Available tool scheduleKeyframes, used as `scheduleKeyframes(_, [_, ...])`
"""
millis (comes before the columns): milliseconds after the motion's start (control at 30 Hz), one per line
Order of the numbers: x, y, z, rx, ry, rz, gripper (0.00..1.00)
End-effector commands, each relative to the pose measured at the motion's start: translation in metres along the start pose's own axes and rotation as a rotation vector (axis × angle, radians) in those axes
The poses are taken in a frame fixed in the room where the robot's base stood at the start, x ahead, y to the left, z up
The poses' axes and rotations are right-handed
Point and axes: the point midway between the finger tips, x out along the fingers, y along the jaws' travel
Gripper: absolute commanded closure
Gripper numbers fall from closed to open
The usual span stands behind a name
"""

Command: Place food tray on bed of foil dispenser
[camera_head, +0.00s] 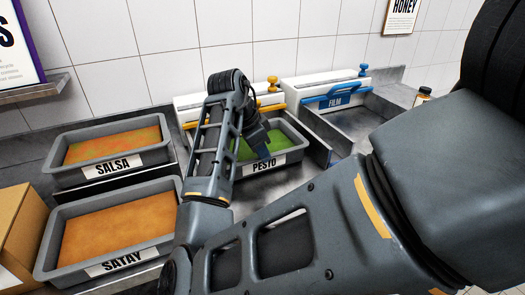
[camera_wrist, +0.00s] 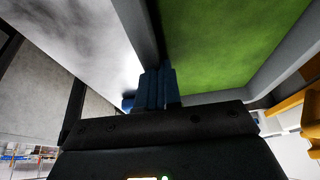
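The grey food tray labelled PESTO (camera_head: 294,136), with green food inside, is in front of the dispenser with yellow parts (camera_head: 268,100). Its label faces the front. It lies over the metal bed there; whether its underside touches the bed I cannot tell. My gripper (camera_head: 264,152) reaches down at the tray's front rim. In the wrist view my gripper's blue fingers (camera_wrist: 157,86) are close together on the tray's rim, with the green food (camera_wrist: 235,40) to the right. My arm hides the tray's left part and that dispenser's label.
A second dispenser (camera_head: 335,98) with a blue handle, marked FILM, stands to the right over an empty metal bed (camera_head: 352,122). SALSA (camera_head: 60,178) and SATAY (camera_head: 45,258) trays stand left. A cardboard box (camera_head: 18,225) is at the left edge. A small jar (camera_head: 423,96) stands right.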

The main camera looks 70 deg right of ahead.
Motion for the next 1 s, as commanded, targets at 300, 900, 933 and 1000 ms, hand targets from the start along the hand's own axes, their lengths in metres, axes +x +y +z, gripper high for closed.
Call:
scheduleKeyframes(300, [0.0024,-0.0002,0.0007,0.002,0.001,-0.002,1.0])
scheduleKeyframes(900, [0.0018,0.0,0.0005,0.001,0.0,-0.001,0.71])
scheduleKeyframes(933, [0.0004,-0.0001,0.0,0.001,0.0,-0.001,0.71])
scheduleKeyframes(1000, [-0.0034,-0.0004,-0.0001,0.001,-0.001,-0.002,0.71])
